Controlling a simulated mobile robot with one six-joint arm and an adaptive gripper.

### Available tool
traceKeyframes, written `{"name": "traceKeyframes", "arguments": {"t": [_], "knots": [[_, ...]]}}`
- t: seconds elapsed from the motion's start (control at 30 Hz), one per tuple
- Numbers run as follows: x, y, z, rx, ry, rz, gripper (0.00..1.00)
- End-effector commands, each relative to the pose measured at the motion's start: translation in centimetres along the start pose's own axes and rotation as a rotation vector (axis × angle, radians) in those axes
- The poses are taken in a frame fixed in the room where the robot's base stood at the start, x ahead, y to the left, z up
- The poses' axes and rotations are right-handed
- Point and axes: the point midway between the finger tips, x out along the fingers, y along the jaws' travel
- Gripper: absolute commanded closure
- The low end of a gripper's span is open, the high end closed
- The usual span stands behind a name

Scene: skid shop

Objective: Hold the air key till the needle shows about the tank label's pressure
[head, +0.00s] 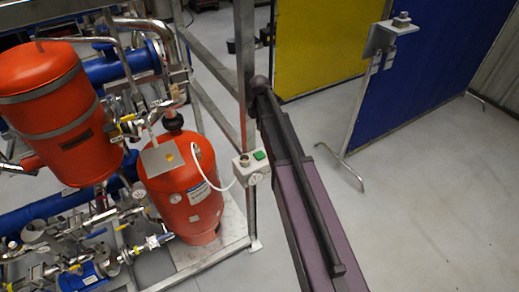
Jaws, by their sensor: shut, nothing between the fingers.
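A small grey box (251,170) is mounted at the upright of the metal frame. A white hose (210,165) curves from the box to the orange tank (180,195). The tank has a white and blue label (198,193) on its side, too small to read. My dark and purple arm reaches up from the bottom, just right of the box. My gripper is not seen in this view.
A larger orange vessel (48,110), blue pipes (122,64) and several valves crowd the left. The grey floor (430,220) at right is clear.

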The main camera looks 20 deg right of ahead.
Motion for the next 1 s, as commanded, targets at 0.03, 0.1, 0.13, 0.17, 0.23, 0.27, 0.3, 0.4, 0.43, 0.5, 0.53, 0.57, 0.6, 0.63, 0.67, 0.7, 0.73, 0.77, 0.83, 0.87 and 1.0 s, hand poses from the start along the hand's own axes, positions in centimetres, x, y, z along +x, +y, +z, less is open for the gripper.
{"name": "traceKeyframes", "arguments": {"t": [0.03, 0.1, 0.13, 0.17, 0.23, 0.27, 0.3, 0.4, 0.43, 0.5, 0.53, 0.57, 0.6, 0.63, 0.67, 0.7, 0.73, 0.77, 0.83, 0.87, 1.0], "knots": [[0.0, 0.0, 0.0, 0.000, 0.000, 0.000, 1.00], [0.1, 0.0, 0.0, 0.000, 0.000, 0.000, 1.00], [0.2, 0.0, 0.0, 0.001, 0.000, 0.000, 1.00], [0.3, 0.0, 0.0, 0.001, 0.000, 0.000, 1.00], [0.5, 0.0, 0.0, 0.001, 0.000, 0.000, 1.00], [0.6, 0.0, 0.0, 0.001, 0.000, 0.000, 1.00], [0.8, 0.0, 0.0, 0.001, 0.000, 0.000, 1.00], [1.4, 0.0, 0.0, 0.001, 0.000, 0.000, 1.00], [1.6, 0.0, 0.0, 0.001, 0.000, 0.000, 1.00], [2.1, 0.0, 0.0, 0.001, 0.000, 0.000, 1.00], [2.3, 0.0, 0.0, 0.001, 0.000, 0.000, 1.00], [2.5, 0.0, 0.0, 0.001, 0.000, 0.000, 1.00], [2.8, 0.0, 0.0, 0.001, 0.000, 0.000, 1.00], [3.1, 0.0, 0.0, 0.001, 0.000, 0.000, 1.00], [3.3, 0.0, 0.0, 0.001, 0.000, 0.000, 1.00], [3.6, 0.0, 0.0, 0.001, 0.000, 0.000, 1.00], [3.8, 0.0, 0.0, 0.001, 0.000, 0.000, 1.00], [4.0, 0.0, 0.0, 0.001, 0.000, 0.000, 1.00], [4.5, 0.0, 0.0, 0.001, 0.000, 0.000, 1.00], [4.8, 0.0, 0.0, 0.001, 0.000, 0.000, 1.00], [5.8, 0.0, 0.0, 0.001, 0.000, 0.000, 1.00]]}}
